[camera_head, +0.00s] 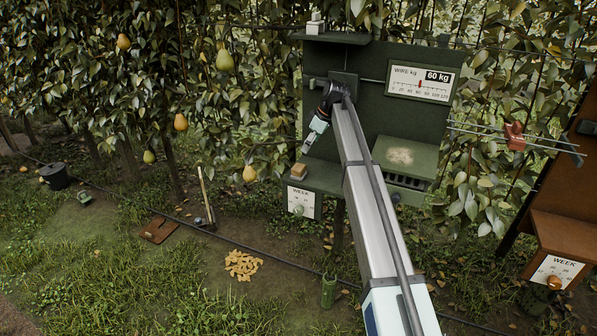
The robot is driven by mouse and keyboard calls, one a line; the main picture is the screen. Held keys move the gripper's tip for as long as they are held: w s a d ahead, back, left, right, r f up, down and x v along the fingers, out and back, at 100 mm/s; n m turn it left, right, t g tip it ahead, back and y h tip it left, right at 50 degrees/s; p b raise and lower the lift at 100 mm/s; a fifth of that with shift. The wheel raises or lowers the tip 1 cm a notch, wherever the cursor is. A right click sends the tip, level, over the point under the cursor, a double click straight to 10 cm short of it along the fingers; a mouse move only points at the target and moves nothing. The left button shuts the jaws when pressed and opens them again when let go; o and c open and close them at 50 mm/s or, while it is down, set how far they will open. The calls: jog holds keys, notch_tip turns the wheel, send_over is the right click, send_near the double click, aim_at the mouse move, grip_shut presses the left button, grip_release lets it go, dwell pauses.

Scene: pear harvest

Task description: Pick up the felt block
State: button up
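A small tan block (298,171), which looks like the felt block, rests on the left end of the green shelf (326,178). The shelf is above a dial marked WEEK. My gripper (307,147) hangs at the end of my arm, pointing down and slightly left. It is just above and slightly right of the block in the picture, with a visible gap between them. The fingers are too small to tell whether they are open or shut. Nothing is clearly seen between them.
The green panel (405,118) with a WIRE KG gauge (423,84) stands behind my arm. A green box with a worn top (405,156) is right of the arm. Pears (181,122) and branches hang left. A brown cabinet (560,235) stands right.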

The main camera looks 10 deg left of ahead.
aim_at(299, 167)
jog(key=p+x, duration=0.1)
jog(key=x, duration=0.6)
jog(key=shift+a+f+p, duration=0.15)
jog(key=shift+f+p, duration=0.05)
jog(key=shift+p, duration=0.1)
jog(key=shift+p+x, duration=1.15)
jog(key=shift+x, duration=1.55)
jog(key=c, duration=1.3)
